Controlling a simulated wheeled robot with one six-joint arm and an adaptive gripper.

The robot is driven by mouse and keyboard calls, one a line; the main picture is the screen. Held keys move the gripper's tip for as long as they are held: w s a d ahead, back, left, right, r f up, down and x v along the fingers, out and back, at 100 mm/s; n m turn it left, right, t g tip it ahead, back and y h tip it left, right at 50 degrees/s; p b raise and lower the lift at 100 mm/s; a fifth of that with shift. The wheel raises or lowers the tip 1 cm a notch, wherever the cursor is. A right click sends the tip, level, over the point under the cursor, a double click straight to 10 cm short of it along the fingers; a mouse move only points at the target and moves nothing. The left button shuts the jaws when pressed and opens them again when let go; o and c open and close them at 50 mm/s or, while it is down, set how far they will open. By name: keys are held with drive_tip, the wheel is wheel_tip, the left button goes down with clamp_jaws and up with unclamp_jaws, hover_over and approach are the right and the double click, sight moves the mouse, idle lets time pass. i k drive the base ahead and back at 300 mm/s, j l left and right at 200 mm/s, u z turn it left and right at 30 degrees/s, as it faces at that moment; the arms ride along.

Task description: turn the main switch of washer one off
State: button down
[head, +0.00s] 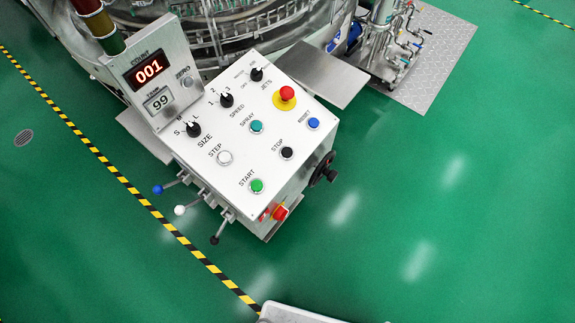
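The washer's white control box (240,150) stands in the upper middle of the head view. Low on its near side is a red rotary switch (279,212) with some yellow around it, seen at a steep angle, so its setting cannot be read. No label saying main switch or washer one is readable. My gripper is not in view. A pale rounded piece at the bottom edge seems to be part of my own body.
The panel has a red emergency button (287,93), a green START button (257,186) and black knobs. Levers (180,210) stick out at left; a black handwheel (323,170) is at right. Green floor (450,230) is clear at right.

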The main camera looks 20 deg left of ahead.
sight(282, 213)
drive_tip(key=k+u, duration=0.1)
drive_tip(key=u, duration=0.3)
drive_tip(key=k+l+u, duration=0.1)
drive_tip(key=u, duration=0.25)
